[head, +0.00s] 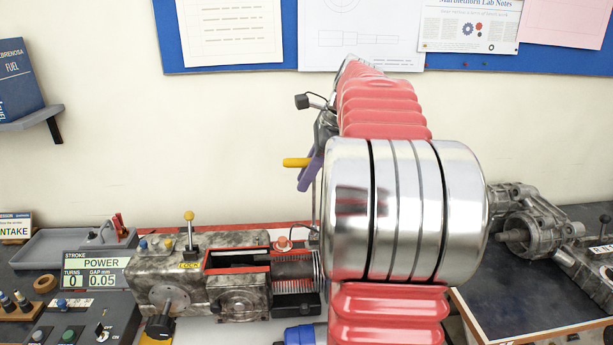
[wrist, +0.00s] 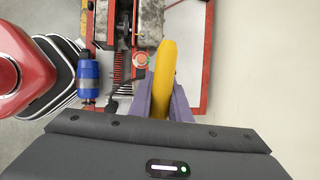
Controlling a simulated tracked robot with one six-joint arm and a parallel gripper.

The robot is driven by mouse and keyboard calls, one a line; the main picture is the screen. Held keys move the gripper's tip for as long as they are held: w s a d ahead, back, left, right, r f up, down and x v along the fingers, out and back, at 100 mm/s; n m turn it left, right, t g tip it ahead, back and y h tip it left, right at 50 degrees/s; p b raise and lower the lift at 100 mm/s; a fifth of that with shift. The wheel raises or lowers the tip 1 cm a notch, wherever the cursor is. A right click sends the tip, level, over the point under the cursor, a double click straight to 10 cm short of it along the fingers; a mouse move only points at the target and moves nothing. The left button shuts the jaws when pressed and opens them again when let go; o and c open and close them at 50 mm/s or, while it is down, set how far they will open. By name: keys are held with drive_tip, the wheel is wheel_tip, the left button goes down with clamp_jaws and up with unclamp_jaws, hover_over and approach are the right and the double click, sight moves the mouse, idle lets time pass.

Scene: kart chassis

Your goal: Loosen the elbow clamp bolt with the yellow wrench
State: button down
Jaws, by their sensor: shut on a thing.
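My gripper (head: 309,171) has purple fingers and is shut on the yellow wrench (head: 296,162). In the head view it hangs in the air above the bench, with a short yellow length pointing left. In the wrist view the yellow wrench (wrist: 167,65) runs up between the purple fingers of my gripper (wrist: 164,88); its far end is blunt and seems to touch nothing. I cannot make out the elbow clamp bolt in either view. My own arm hides much of the middle and right of the bench in the head view.
A grey cutaway engine (head: 235,304) with red-edged openings sits on the bench. A control box (head: 85,305) with a display reading POWER, TURNS 0, GAP 0.05 stands left. A blue cylinder (wrist: 89,78) lies beside the engine. Another metal assembly (head: 535,230) is at right.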

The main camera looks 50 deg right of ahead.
sight(306, 162)
drive_tip(key=shift+w+d+m, duration=0.1)
drive_tip(key=shift+m, duration=0.3)
drive_tip(key=shift+r, duration=1.75)
drive_tip(key=shift+r, duration=2.5)
